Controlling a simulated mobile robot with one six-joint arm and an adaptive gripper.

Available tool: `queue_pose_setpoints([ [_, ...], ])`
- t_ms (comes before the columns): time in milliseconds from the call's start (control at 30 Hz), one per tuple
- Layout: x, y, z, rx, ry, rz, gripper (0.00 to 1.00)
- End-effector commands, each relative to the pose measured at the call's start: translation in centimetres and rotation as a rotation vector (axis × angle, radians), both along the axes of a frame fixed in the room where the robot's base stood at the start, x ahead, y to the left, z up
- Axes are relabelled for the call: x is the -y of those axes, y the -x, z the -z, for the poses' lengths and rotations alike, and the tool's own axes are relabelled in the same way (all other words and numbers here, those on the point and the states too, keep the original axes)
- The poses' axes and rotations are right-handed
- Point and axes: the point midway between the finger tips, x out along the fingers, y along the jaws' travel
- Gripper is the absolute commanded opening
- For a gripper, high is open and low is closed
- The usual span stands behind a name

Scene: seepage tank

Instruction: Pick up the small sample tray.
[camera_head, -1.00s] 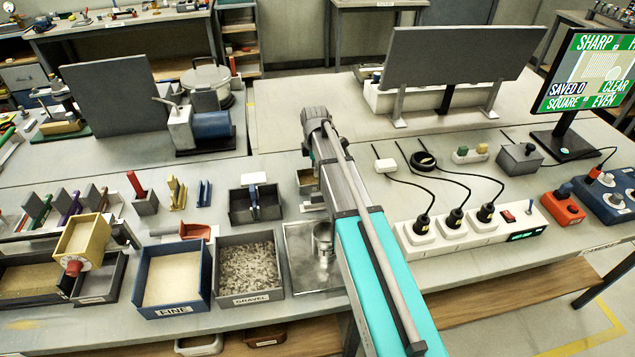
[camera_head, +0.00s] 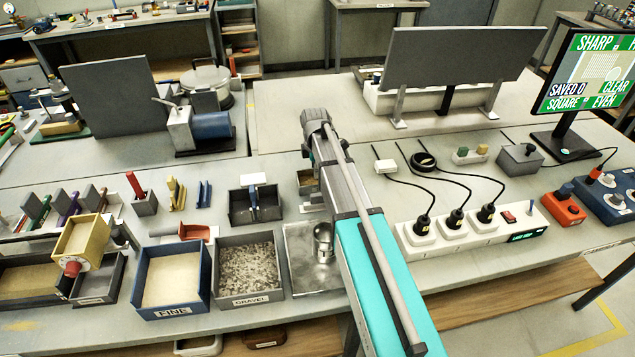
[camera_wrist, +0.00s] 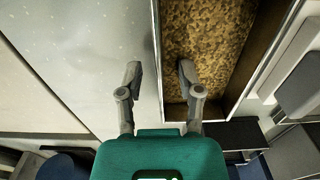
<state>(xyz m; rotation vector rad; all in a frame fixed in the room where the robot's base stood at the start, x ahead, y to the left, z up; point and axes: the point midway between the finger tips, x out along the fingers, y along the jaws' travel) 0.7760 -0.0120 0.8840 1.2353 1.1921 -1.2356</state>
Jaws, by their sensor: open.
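The small sample tray (camera_wrist: 262,50), filled with brown granular material, is in the upper middle of the wrist view. My gripper (camera_wrist: 159,67) is open there. The tray's thin pale left wall runs between the two fingertips. The right finger is over the tray's inside and the left finger is outside, over the pale tabletop. I cannot tell how far above or below the rim the tips are. In the head view the small tray (camera_head: 308,181) shows partly beside my arm, which hides the rest and my fingers.
A dark open box (camera_head: 254,206) stands left of the small tray. The FINE bin (camera_head: 173,306) and GRAVEL bin (camera_head: 248,296) are in front of it, with a metal plate (camera_head: 312,275) holding a cylinder beside them. Plugs and cables (camera_head: 455,222) lie right of my arm.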

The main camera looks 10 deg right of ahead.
Motion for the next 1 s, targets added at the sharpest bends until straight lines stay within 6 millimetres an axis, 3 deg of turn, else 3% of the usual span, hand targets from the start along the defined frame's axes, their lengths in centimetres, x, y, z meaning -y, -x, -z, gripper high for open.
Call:
queue_pose_setpoints([
  [367, 0.00, 0.00, 0.07, 0.000, 0.000, 0.000, 0.47],
  [633, 0.00, -0.02, 0.08, 0.001, 0.000, 0.000, 0.01],
  [1000, 0.00, 0.05, 0.11, -0.001, 0.000, 0.000, 0.00],
])
